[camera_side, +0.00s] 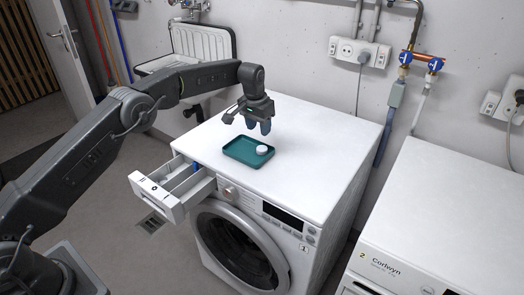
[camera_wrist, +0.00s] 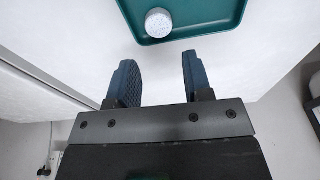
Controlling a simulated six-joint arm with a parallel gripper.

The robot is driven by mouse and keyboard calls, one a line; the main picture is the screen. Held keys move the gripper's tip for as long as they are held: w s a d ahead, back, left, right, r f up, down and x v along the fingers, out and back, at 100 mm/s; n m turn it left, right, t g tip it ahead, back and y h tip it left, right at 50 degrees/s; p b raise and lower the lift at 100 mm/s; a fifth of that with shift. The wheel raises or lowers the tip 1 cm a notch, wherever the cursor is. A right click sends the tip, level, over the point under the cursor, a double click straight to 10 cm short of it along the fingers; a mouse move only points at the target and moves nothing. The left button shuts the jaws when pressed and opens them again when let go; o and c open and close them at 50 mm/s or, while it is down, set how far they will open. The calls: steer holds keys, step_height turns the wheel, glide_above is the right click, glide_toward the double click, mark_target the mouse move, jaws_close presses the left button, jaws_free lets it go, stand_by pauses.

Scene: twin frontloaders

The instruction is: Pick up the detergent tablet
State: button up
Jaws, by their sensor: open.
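The detergent tablet (camera_side: 262,149) is a small white disc lying in a teal tray (camera_side: 236,157) on top of the left washing machine. In the wrist view the speckled tablet (camera_wrist: 158,22) lies near the edge of the tray (camera_wrist: 205,33), ahead of the fingertips. My gripper (camera_side: 258,130) hangs above the machine top, just behind the tray in the side view, with its blue fingers pointing down. In the wrist view the two fingers of my gripper (camera_wrist: 157,62) are apart with nothing between them. They do not touch the tablet.
The left washing machine (camera_side: 330,141) has its detergent drawer (camera_side: 170,190) pulled out at the front left. Its white top is clear around the tray. A second machine (camera_side: 450,215) stands to the right across a gap. A wall with sockets and pipes (camera_side: 405,75) is behind.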

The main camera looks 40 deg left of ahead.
mark_target(262, 152)
steer(key=f, duration=0.5)
steer(key=w+f, duration=0.1)
steer(key=f, duration=0.2)
steer(key=shift+w+d+f, duration=0.1)
steer(key=shift+f, duration=0.1)
steer(key=shift+c, duration=0.2)
steer(key=c, duration=0.5)
steer(key=shift+r, duration=0.1)
